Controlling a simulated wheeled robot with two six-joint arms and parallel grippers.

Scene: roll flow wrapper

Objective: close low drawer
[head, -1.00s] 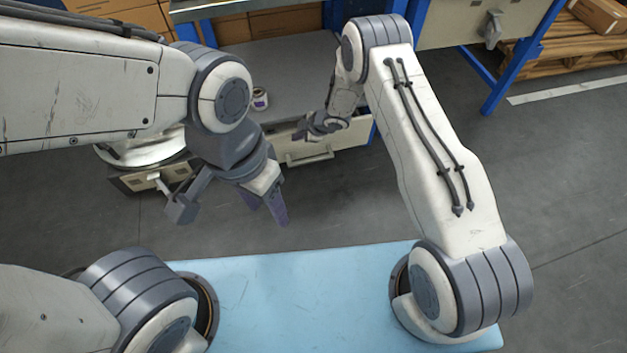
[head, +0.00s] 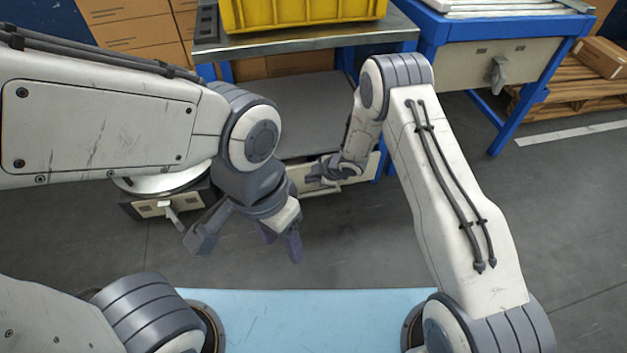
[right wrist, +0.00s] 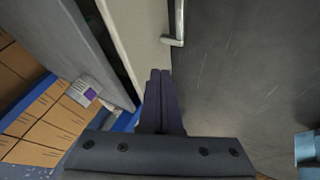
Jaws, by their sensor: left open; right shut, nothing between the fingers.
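The low drawer (head: 358,176) has a cream front with a handle and sits under the grey shelf (head: 305,120) of the workbench. My right gripper (head: 318,172) is at the drawer front and hides part of it. In the right wrist view its fingers (right wrist: 160,78) are shut and empty, with the tips close to the cream drawer front (right wrist: 138,28); I cannot tell whether they touch. The drawer handle (right wrist: 179,28) is right of the tips. A narrow dark gap shows between shelf and drawer front. My left gripper (head: 280,241) is open and empty over the floor.
A yellow crate (head: 300,12) stands on the bench top. A cream-fronted box with a handle (head: 150,209) is at left. Another blue-legged bench (head: 500,70) stands at right. The floor in front is clear.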

